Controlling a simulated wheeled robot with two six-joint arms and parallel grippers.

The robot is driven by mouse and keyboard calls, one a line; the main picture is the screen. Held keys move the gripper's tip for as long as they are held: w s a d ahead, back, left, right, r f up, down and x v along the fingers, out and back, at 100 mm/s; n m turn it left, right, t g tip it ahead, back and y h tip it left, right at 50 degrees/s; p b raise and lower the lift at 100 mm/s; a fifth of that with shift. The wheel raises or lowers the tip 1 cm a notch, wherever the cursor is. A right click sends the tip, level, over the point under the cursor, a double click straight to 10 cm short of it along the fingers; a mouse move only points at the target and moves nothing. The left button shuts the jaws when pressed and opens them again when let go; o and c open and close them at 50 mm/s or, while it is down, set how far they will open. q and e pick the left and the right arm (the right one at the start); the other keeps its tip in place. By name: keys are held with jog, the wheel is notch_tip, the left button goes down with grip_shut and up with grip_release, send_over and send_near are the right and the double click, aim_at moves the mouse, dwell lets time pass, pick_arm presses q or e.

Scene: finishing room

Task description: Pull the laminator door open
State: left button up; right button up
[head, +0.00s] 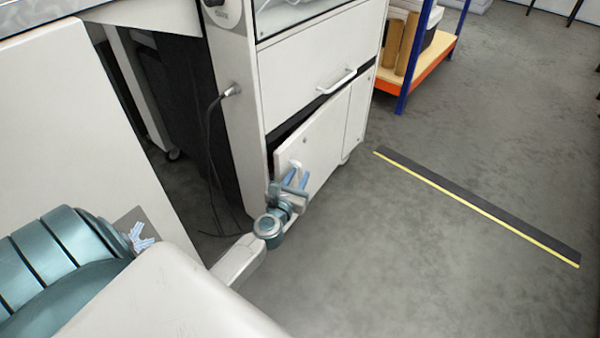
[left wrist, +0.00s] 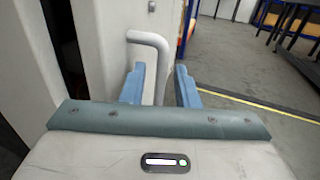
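The laminator (head: 310,62) is a white cabinet with a drawer above and doors below. Its lower left door (head: 318,142) stands ajar, with a dark gap along its left and top edges. The door's white bar handle (left wrist: 150,40) shows in the left wrist view. My left gripper (head: 296,178) is at this handle in the head view. In the left wrist view its blue fingers (left wrist: 160,85) are apart, with the handle's bar between them and a gap beside the right finger. The handle is mostly hidden by the gripper in the head view. My right gripper is not in view.
The drawer has a white handle (head: 337,81) above the door. A cable (head: 208,125) hangs on the laminator's left side. A blue and orange shelf (head: 430,55) stands behind right. A dark strip with a yellow edge (head: 480,205) lies on otherwise clear floor.

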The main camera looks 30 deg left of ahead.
pick_arm(q)
jog(key=shift+x, duration=0.9)
jog(key=shift+c, duration=0.5)
grip_shut()
jog(key=shift+d, duration=0.1)
